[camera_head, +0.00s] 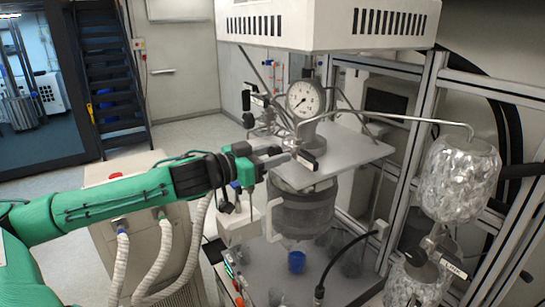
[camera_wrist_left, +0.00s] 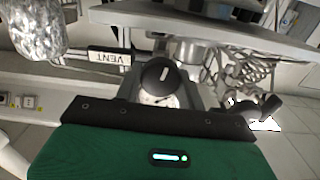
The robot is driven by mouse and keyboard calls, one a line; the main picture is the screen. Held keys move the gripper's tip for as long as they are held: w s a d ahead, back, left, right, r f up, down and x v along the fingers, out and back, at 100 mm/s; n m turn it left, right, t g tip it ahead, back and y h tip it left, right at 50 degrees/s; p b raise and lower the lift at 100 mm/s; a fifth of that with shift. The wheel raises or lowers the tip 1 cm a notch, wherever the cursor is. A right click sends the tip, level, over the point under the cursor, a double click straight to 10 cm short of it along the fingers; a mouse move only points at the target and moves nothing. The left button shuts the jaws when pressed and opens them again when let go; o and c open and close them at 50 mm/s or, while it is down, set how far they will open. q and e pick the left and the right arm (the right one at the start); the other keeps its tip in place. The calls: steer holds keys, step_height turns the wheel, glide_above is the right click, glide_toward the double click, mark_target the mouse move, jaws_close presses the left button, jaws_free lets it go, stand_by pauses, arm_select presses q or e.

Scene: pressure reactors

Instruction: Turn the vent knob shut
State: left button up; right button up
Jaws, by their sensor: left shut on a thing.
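The vent knob (camera_wrist_left: 160,76) is black and round with a pale line on top. In the left wrist view it sits in front of my left gripper, to the right of a black label reading VENT (camera_wrist_left: 110,57). In the head view my left gripper (camera_head: 296,153) reaches in from the left to the valve fittings below the pressure gauge (camera_head: 305,99). It is shut on the vent knob; the fingers hide the knob in the head view. My right gripper is not in view.
The reactor vessel (camera_head: 302,212) hangs below a grey shelf (camera_head: 352,150). A thin pipe runs right to a foil-wrapped vessel (camera_head: 459,178). A blue cup (camera_head: 296,262) stands on the lower surface. A metal frame stands at the right; open floor shows at the back left.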

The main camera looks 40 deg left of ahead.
arm_select(q)
steer(key=m+b, duration=0.1)
steer(key=m, duration=0.2)
steer(key=shift+m, duration=0.4)
steer(key=m+b, duration=0.1)
steer(key=m, duration=0.2)
steer(key=shift+d+m, duration=0.1)
steer(key=shift+m, duration=0.2)
steer(key=m, duration=0.3)
steer(key=shift+m, duration=0.3)
steer(key=m+p, duration=0.1)
steer(key=m, duration=0.3)
steer(key=shift+f+m, duration=0.1)
steer(key=shift+m, duration=0.3)
steer(key=o, duration=1)
steer(key=shift+c, duration=0.2)
